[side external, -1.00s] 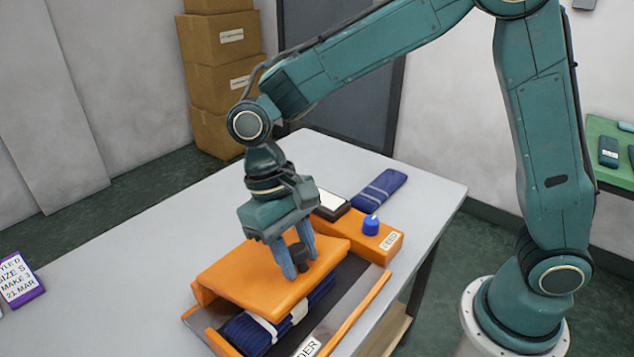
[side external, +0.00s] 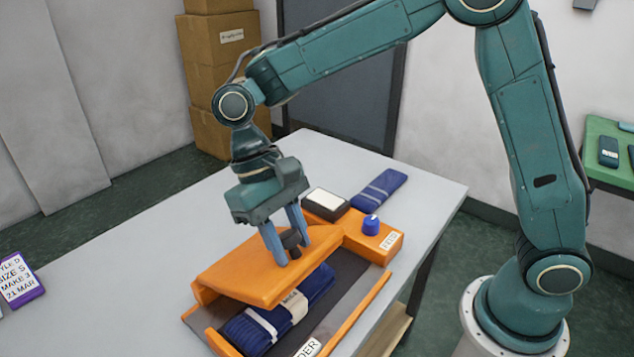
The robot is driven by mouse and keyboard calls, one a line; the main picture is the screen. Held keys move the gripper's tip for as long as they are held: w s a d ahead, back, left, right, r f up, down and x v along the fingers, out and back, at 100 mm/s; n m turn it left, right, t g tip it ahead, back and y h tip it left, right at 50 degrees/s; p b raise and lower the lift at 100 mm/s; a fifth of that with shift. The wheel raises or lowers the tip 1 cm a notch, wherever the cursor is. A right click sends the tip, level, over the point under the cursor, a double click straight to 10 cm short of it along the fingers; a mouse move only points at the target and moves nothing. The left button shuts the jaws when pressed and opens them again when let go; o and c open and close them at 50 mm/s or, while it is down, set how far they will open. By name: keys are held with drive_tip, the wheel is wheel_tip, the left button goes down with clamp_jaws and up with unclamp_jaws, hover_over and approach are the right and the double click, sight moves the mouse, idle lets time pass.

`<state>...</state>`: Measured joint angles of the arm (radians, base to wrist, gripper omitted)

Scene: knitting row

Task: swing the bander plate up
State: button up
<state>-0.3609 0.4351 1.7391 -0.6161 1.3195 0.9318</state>
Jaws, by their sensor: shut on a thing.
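The orange bander plate (side external: 240,272) is tilted over the bander, its near edge raised above the bed. My gripper (side external: 282,250) is shut on the dark knob (side external: 291,239) on top of the plate. Under the raised edge, a folded navy knitted piece (side external: 318,285) with a pale band (side external: 295,307) around it lies on the dark bed (side external: 350,283) of the bander. Part of the knitted piece is hidden beneath the plate.
A blue dial (side external: 371,224) sits on the bander's orange housing, beside a dark box with a white top (side external: 327,200). Another navy folded piece (side external: 380,189) lies behind. A purple-edged card (side external: 18,279) is at the far left. The grey table (side external: 130,262) is clear between.

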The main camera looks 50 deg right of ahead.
drive_tip(key=shift+w+r, duration=1.05)
drive_tip(key=shift+w, duration=0.1)
drive_tip(key=shift+w+r, duration=0.1)
drive_tip(key=shift+w+r+t, duration=0.4)
drive_tip(key=shift+w+t, duration=0.1)
drive_tip(key=shift+w, duration=0.15)
drive_tip(key=shift+w+r+t, duration=0.4)
drive_tip(key=shift+w+t, duration=0.1)
drive_tip(key=shift+w, duration=0.15)
drive_tip(key=shift+w, duration=0.1)
drive_tip(key=shift+w+r, duration=0.35)
drive_tip(key=shift+w, duration=0.4)
drive_tip(key=shift+w+r, duration=0.3)
drive_tip(key=shift+w, duration=0.4)
drive_tip(key=shift+w, duration=0.15)
